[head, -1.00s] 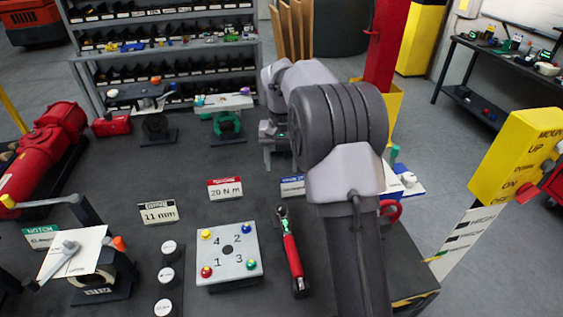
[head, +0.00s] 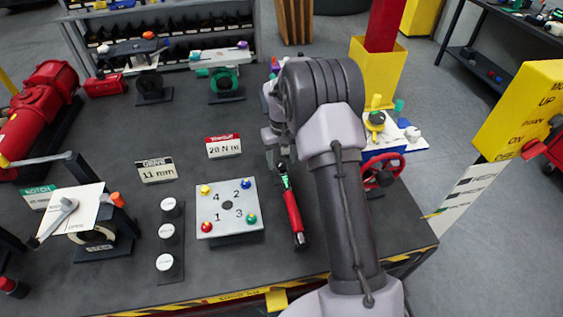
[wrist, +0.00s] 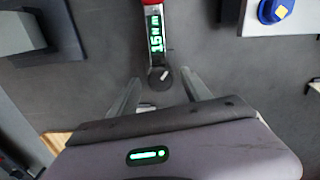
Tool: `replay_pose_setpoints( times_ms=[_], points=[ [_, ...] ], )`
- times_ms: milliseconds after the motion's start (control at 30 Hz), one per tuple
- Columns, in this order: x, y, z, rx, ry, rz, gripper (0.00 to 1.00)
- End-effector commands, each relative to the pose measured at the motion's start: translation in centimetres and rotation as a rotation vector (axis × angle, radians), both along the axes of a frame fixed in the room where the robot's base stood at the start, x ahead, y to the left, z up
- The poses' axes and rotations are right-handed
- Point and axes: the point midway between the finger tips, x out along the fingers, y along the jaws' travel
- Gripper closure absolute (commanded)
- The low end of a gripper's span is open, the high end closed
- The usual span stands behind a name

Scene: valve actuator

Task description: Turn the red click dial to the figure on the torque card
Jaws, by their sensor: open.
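The torque card (head: 223,146), red-topped and white, reads 20 N m and stands at the middle of the bench. The torque wrench (head: 292,212) lies right of the numbered plate, with a red handle and a dark head. In the wrist view its green display (wrist: 155,30) reads about 15 or 16 N m; the last digit is unclear. I cannot pick out a separate red click dial on it. My gripper (wrist: 161,77) is open, with its fingers either side of the wrench's round head (wrist: 160,79). Whether they touch it or hover above is unclear. My arm hides most of the gripper in the head view.
The numbered plate (head: 227,209) with coloured knobs stands left of the wrench, beside several white-topped cylinders (head: 168,234). A red handwheel (head: 383,165) is right of my arm. The drive card (head: 156,170) reads 11 mm. The bench's striped front edge (head: 235,300) is close.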

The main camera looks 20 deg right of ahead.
Motion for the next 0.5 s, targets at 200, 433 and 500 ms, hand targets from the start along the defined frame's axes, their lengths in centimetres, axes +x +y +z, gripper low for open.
replay_pose_setpoints(
  times_ms=[200, 433, 500],
  points=[
    [0.00, 0.01, -0.30, 0.000, 0.000, -0.001, 0.44],
    [0.00, 0.01, -0.27, 0.000, 0.000, -0.001, 0.73],
    [0.00, 0.01, -0.27, 0.000, 0.000, -0.001, 0.87]
  ],
)
